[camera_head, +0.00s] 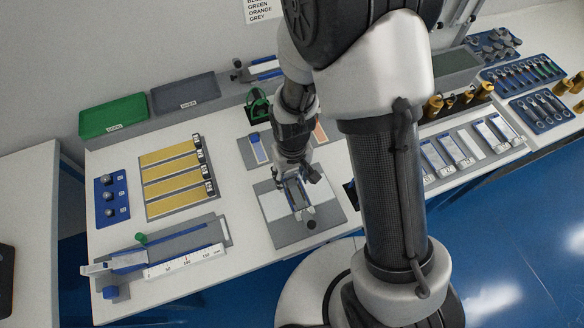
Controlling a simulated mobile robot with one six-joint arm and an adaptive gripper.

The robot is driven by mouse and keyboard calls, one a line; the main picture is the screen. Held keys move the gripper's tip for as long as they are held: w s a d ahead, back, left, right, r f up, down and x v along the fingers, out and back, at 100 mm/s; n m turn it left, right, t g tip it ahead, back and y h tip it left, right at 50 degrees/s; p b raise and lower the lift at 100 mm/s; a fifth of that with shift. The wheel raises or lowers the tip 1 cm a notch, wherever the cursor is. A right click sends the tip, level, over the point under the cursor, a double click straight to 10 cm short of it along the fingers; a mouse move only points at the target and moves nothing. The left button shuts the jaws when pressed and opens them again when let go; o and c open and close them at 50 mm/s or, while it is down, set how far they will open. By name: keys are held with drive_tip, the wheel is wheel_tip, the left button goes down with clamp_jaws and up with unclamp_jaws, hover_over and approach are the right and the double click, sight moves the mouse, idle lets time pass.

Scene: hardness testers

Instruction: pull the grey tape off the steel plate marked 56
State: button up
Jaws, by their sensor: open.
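My gripper (296,197) points down over a grey square board (318,234) on the white bench, its jaws apart. A pale plate (273,207) lies on this board, partly covered by the gripper. A bluish strip shows between or just under the fingers; I cannot tell whether they touch it. No number 56 is readable in this view, and I cannot make out grey tape. Several silvery plates stand in a row at the right (464,147), with marks too small to read.
A ruler fixture (185,262) lies at the front left, beside a board with yellow strips (172,171). Green (114,118) and grey (186,93) trays stand behind. Blue tool panels (523,72) lie at the far right. My arm hides the bench's middle right.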

sight(291, 183)
drive_tip(key=shift+f, duration=1.05)
drive_tip(key=shift+c, duration=0.4)
clamp_jaws()
